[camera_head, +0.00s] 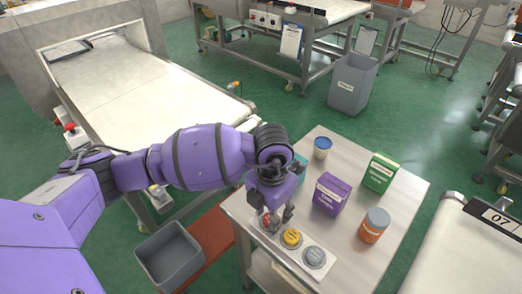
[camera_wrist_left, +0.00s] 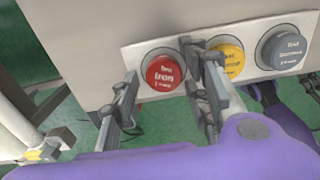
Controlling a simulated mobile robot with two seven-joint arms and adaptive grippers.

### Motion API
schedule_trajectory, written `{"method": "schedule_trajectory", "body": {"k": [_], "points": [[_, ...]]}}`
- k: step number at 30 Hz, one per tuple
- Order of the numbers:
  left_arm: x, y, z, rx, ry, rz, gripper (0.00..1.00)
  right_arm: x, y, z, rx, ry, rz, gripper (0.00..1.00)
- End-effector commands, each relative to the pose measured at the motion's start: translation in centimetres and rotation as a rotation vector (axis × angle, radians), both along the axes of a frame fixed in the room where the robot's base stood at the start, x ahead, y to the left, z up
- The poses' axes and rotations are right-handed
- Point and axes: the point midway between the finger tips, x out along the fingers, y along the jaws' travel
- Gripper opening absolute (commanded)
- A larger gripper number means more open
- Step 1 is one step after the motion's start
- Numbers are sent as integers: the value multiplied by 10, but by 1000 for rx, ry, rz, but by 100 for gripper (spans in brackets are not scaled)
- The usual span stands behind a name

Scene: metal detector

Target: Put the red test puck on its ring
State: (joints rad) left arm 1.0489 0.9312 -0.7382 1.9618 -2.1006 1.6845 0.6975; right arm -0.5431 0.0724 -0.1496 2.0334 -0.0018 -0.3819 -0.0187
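The red test puck (camera_head: 266,221) sits at the left end of a white plate on the small table, partly hidden by my gripper in the head view. In the left wrist view the red puck (camera_wrist_left: 164,72) shows its label, with a dark ring around its edge. My left gripper (camera_head: 277,217) is over this end of the plate. In the left wrist view its fingers (camera_wrist_left: 165,78) are open, one on each side of the red puck, with a gap visible at the left finger.
A yellow puck (camera_head: 291,238) and a grey puck (camera_head: 314,257) sit on the plate (camera_head: 327,270). A grey bin (camera_head: 170,257) is left of the table.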

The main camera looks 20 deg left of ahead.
Motion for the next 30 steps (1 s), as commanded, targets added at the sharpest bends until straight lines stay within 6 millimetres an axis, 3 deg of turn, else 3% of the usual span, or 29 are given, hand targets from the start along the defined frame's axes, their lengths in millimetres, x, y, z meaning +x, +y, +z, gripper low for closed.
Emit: {"method": "schedule_trajectory", "body": {"k": [11, 24, 30], "points": [[2, -1, 14, -2, -7, -1, 43, 3, 0, 3, 0, -6, 0, 40], [2, -1, 103, -2, -8, -2, 43, 3, 0, 5, 1, -7, -2, 40], [2, -1, 122, -1, -6, -1, 43, 0, -1, 5, 1, -2, -2, 40]]}}
